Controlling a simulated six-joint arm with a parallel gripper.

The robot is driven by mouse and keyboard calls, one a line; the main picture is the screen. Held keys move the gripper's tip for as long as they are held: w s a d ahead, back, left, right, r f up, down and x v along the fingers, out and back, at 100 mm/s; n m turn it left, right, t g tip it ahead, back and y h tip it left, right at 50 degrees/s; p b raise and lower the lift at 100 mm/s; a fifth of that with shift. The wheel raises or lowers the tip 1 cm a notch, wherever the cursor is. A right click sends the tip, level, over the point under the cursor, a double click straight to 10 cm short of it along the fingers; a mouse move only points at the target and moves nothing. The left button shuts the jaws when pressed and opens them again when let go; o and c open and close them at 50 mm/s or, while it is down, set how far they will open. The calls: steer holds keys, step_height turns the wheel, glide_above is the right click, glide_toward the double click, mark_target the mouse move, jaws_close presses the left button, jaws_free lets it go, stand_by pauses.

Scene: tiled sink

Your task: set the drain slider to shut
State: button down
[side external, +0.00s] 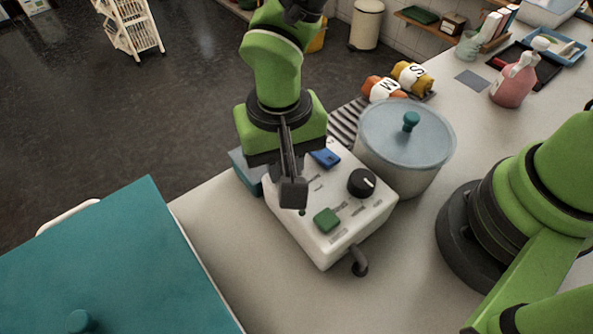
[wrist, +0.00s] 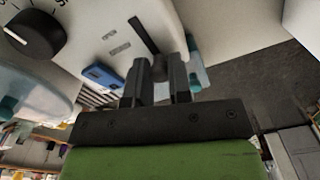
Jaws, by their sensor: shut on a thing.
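A white control box (side external: 335,245) stands on the counter, and its top also fills the upper part of the wrist view (wrist: 100,20). My gripper (side external: 293,192) points down at the left side of its top. In the wrist view my gripper (wrist: 158,78) has its two fingers on either side of a small dark slider knob (wrist: 160,67), shut on it. The knob sits at the near end of a dark straight slot (wrist: 143,34). The fingers hide the knob in the side view. The labels beside the slot are too small to read.
The box also bears a blue switch (side external: 325,158), a black dial (side external: 362,182) and a green button (side external: 327,220). A lidded pot (side external: 405,145) stands close behind it. A teal lid (side external: 100,270) lies at the front left.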

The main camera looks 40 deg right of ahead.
steer(key=shift+w, duration=0.5)
steer(key=c, duration=1)
jaws_free()
steer(key=shift+c, duration=0.2)
steer(key=shift+s, duration=0.1)
step_height(320, 180, up, 10)
